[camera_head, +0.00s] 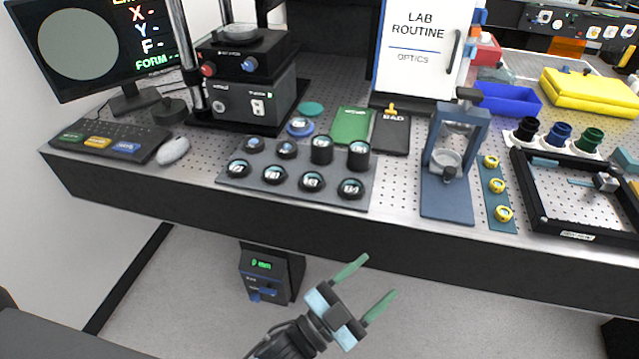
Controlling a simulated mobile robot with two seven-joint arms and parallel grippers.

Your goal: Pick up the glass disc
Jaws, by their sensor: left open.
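I cannot tell for sure which piece is the glass disc. A small round piece with a pale, glassy top (300,125) sits in a blue ring on the perforated bench top, behind the grey lens tray. A flat teal disc (312,108) lies just behind it. Another round, glassy plate (236,37) lies on top of the black instrument. My left gripper (380,275) has green fingers spread apart with nothing between them. It is in front of the bench's front edge, well apart from all these pieces. My right gripper is not in view.
The grey tray (222,181) holds several black-rimmed round lenses. Green (352,125) and black (392,133) pads lie behind it. A blue-grey stand (447,200) is to their right, then a black frame (560,232). A monitor, keyboard (112,138) and mouse (173,150) are left.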

